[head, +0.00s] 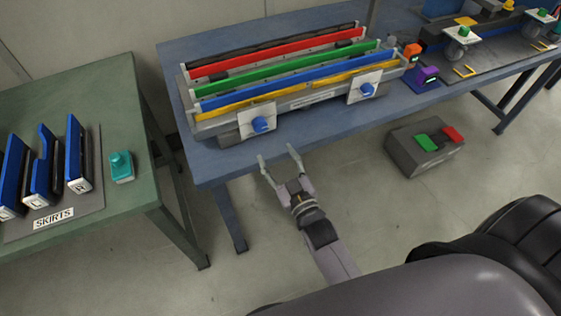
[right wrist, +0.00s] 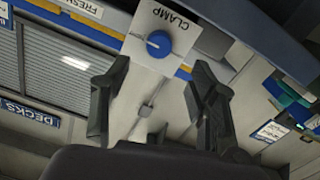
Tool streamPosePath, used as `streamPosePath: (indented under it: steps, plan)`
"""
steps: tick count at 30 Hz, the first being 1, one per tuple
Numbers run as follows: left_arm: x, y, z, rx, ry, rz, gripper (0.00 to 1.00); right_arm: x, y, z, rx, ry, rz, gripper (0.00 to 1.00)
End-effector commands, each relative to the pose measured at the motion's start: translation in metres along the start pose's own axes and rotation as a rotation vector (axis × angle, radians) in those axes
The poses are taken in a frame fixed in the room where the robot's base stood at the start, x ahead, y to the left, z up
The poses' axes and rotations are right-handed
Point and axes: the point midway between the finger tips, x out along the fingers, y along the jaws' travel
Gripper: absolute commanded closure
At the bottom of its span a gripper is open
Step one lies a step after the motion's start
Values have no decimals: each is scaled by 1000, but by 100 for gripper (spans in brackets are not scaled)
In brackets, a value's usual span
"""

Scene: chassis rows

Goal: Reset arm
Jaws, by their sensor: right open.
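My right gripper (head: 278,153) is open and empty in the head view, in front of the blue table's (head: 216,172) near edge. Its fingers point toward the chassis fixture (head: 310,97) on that table. In the right wrist view the open fingers (right wrist: 160,66) stand apart, with a blue clamp knob (right wrist: 159,43) on a white plate marked CLAMP beyond them. The fingers appear apart from the knob. In the head view two such knobs show, a left one (head: 261,124) and a right one (head: 367,90). My left gripper is not in view.
A green table (head: 100,222) at left holds blue skirts (head: 78,155) and a teal button box (head: 121,167). A grey box with green and red buttons (head: 426,147) sits right of the gripper. The fixture carries red, green, blue and yellow strips. Floor between the tables is clear.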

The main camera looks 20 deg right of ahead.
Motion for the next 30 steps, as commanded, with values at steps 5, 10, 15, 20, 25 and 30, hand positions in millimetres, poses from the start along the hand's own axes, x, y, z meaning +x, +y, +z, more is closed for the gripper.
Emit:
streamPosePath:
  steps: [5, 10, 15, 20, 25, 30]
  plan:
    - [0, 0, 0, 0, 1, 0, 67, -14, 0, 0, 0, -1, 0, 46]
    - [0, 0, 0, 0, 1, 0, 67, -16, 0, 0, 0, 0, 0, 46]
    - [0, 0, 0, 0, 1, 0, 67, -16, 0, 0, 0, 0, 0, 46]
    - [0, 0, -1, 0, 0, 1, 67, -15, 0, 0, 0, 0, 0, 46]
    - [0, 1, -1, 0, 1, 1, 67, -17, -7, 17, 6, -36, -17, 46]
    - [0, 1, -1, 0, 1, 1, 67, -33, -39, 101, 34, -221, -97, 46]
